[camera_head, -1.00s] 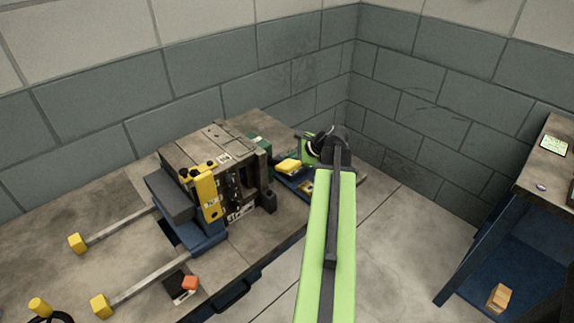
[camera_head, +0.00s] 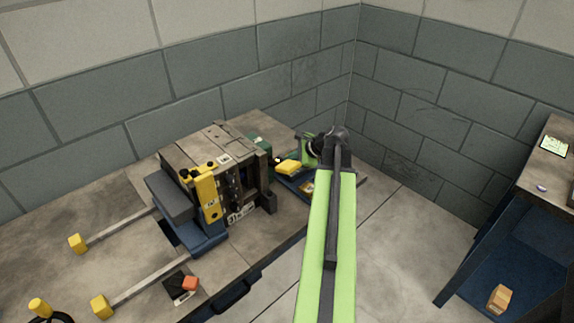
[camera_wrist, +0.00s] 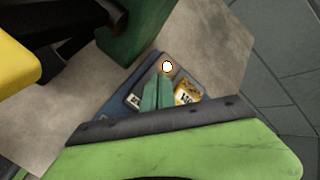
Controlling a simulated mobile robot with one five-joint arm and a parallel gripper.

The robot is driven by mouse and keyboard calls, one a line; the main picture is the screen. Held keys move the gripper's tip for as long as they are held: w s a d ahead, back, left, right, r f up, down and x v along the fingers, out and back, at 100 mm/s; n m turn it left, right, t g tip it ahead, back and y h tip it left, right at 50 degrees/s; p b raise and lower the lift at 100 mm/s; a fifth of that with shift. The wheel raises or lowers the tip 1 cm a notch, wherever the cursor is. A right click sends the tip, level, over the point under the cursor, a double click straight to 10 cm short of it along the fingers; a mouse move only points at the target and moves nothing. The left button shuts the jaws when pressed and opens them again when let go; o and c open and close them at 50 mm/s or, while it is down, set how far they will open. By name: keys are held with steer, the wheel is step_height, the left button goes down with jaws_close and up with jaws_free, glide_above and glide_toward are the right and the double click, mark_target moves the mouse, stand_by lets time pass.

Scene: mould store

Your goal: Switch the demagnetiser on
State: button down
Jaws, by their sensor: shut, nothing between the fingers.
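A low blue unit, which looks like the demagnetiser (camera_head: 291,183), lies at the right end of the bench, partly hidden by my arm. In the wrist view its blue top (camera_wrist: 118,108) carries a white label and a yellow label (camera_wrist: 188,93). The fingers hide part of the top.
A large mould (camera_head: 213,160) with a yellow strap stands left of the unit. A yellow block (camera_head: 288,168) sits close beside my wrist; yellow also fills the wrist view's left edge. Walls close off the back. Another table (camera_head: 543,178) stands at right, with open floor between.

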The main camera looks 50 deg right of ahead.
steer(key=shift+r+p, duration=3.15)
steer(key=shift+f, duration=0.1)
steer(key=shift+f, duration=0.1)
